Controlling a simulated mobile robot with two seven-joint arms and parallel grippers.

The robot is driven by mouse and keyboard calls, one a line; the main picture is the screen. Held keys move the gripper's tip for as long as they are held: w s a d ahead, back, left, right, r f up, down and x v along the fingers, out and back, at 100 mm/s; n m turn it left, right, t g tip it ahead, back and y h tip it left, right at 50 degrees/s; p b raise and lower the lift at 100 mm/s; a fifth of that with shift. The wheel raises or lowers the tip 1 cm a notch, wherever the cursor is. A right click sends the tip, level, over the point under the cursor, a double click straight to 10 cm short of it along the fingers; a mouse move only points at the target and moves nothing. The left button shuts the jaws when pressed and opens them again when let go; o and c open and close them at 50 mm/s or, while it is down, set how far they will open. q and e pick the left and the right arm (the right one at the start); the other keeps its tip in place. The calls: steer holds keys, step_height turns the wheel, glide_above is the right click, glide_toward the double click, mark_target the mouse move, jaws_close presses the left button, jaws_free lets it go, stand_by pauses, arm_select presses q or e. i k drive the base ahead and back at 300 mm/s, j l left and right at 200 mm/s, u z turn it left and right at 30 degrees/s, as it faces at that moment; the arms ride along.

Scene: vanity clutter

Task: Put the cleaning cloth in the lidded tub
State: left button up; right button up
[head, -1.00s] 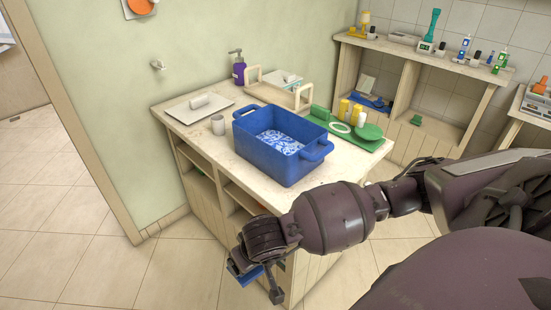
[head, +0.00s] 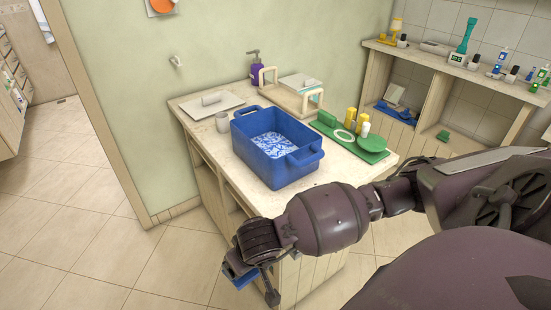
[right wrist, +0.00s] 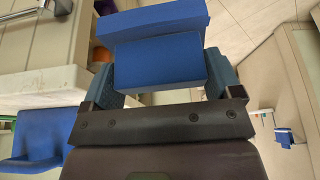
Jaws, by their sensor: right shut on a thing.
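The open blue tub (head: 249,160) stands on the counter, its lid off. A blue and white patterned thing (head: 274,144) lies on its floor; I cannot tell if it is cloth. A flat grey plate with a white handle, like a lid (head: 195,108), lies behind the tub on the left. My right gripper (head: 246,279) is low in front of the counter, below its top. It is shut on a plain blue block-like thing, perhaps the folded cleaning cloth, which shows between the fingers in the right wrist view (right wrist: 160,60). My left gripper is not in view.
Behind are a purple pump bottle (head: 257,70) and a wooden-handled tray (head: 290,98). A green tray (head: 330,131) with yellow and white bottles is to the right. The counter's front edge lies above my right gripper.

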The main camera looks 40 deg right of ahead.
mark_target(270, 154)
steer(key=k+l+u, duration=0.15)
steer(key=l, duration=0.2)
steer(key=k+l+u, duration=0.15)
steer(key=l, duration=0.15)
steer(key=k+l, duration=0.1)
steer(key=l, duration=0.15)
steer(key=k+l, duration=0.1)
steer(key=l, duration=0.15)
